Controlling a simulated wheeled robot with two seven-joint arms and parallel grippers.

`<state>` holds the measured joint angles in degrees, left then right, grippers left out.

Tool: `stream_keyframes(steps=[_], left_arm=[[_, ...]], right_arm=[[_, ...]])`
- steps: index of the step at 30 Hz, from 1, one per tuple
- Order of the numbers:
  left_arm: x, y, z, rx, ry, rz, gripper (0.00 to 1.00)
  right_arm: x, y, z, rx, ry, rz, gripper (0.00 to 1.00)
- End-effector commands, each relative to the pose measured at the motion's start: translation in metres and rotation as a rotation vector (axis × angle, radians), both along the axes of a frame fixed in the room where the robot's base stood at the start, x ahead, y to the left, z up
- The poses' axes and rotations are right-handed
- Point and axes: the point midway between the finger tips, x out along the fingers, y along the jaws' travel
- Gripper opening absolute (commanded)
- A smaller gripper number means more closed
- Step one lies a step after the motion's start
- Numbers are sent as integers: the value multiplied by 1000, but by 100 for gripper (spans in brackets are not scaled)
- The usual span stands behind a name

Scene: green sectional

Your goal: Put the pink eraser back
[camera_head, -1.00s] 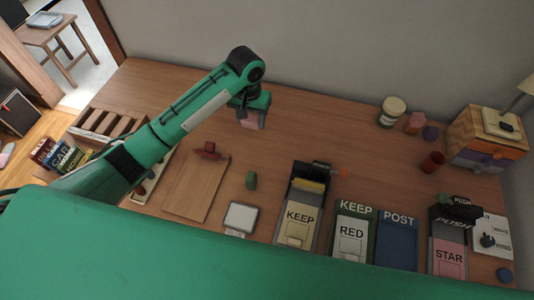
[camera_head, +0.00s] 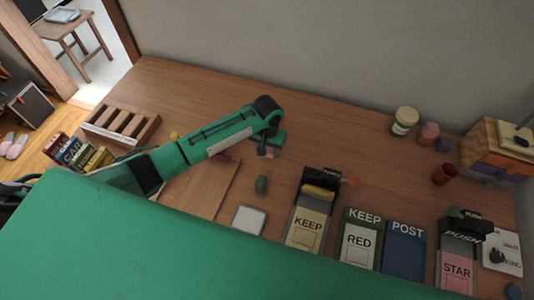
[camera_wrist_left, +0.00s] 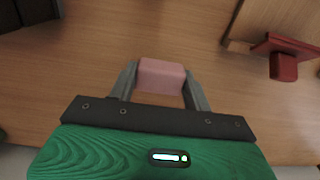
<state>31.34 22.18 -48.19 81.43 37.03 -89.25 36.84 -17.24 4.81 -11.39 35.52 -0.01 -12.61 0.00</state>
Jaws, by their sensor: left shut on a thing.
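My left gripper (camera_head: 270,150) is shut on the pink eraser (camera_head: 267,152), a small pink block. In the left wrist view the pink eraser (camera_wrist_left: 160,76) sits between the two grey fingers (camera_wrist_left: 158,85). My right gripper is not in view.
A red object (camera_wrist_left: 283,60) lies by a wooden board (camera_head: 205,190). A slotted wooden rack (camera_head: 120,125) stands at the left. KEEP (camera_head: 305,230) and POST (camera_head: 405,245) holders line the front. A jar (camera_head: 405,120), red cup (camera_head: 444,175) and drawer box (camera_head: 490,150) are right. The back middle is clear.

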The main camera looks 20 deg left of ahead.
Motion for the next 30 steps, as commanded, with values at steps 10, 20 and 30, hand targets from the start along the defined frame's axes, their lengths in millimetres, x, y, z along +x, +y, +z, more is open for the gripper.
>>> stream_keyframes(steps=[10, 20, 30], left_arm=[[0, 0, -39, 1, 0, -1, 25], [0, 0, -42, 1, 0, -1, 25], [0, 0, -43, 1, 0, 0, 71]], right_arm=[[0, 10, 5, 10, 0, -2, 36], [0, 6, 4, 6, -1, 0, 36], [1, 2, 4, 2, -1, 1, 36]])
